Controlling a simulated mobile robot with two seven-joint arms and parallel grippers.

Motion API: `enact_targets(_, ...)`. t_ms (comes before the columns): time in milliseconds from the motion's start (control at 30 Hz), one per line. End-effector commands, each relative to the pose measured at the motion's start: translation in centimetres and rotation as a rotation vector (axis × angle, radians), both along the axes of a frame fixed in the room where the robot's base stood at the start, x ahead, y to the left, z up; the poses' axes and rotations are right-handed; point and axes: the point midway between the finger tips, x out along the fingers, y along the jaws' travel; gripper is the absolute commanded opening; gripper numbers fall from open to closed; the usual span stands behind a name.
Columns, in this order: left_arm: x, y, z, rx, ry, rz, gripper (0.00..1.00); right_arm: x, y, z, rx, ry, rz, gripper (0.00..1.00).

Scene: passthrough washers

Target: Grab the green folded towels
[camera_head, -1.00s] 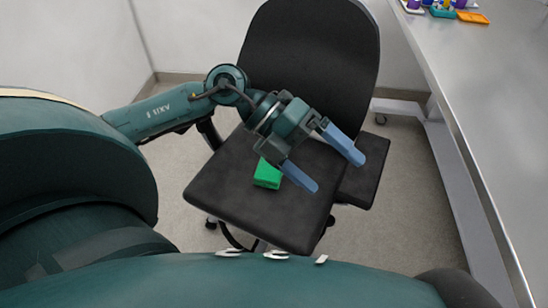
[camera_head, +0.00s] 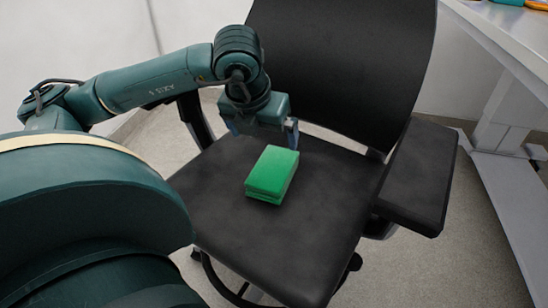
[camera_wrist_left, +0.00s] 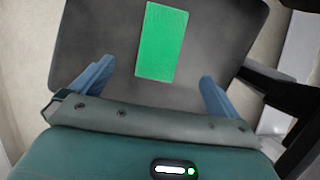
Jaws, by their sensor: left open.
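The green folded towels (camera_head: 271,174) lie as a small stacked block on the seat of a black office chair (camera_head: 300,245). My left gripper (camera_head: 264,138) is just behind the towels, near the backrest side, with its fingers pointing down. In the left wrist view the towels (camera_wrist_left: 161,42) lie ahead of the two blue fingers (camera_wrist_left: 156,88), roughly between their lines and apart from them. The left gripper is open and empty. My right gripper is not in any view.
The chair's backrest (camera_head: 345,65) rises behind the gripper. A black armrest (camera_head: 418,175) stands on the right of the seat. A table (camera_head: 500,30) with white legs is at the far right. The seat's front is clear.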

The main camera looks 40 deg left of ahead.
Motion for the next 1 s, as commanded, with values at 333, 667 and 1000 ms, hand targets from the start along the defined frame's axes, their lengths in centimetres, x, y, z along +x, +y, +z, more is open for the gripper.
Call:
enact_targets(333, 1.0, 0.4, -4.6, 0.001, 0.003, 0.003, 1.0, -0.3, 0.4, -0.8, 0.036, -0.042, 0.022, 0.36)
enact_targets(667, 2.8, 1.1, -8.9, 0.001, 0.0, 0.001, 1.0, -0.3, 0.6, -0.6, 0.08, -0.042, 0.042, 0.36)
enact_targets(1000, 4.4, 1.4, -12.7, 0.0, 0.001, 0.002, 1.0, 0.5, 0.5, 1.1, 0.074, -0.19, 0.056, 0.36)
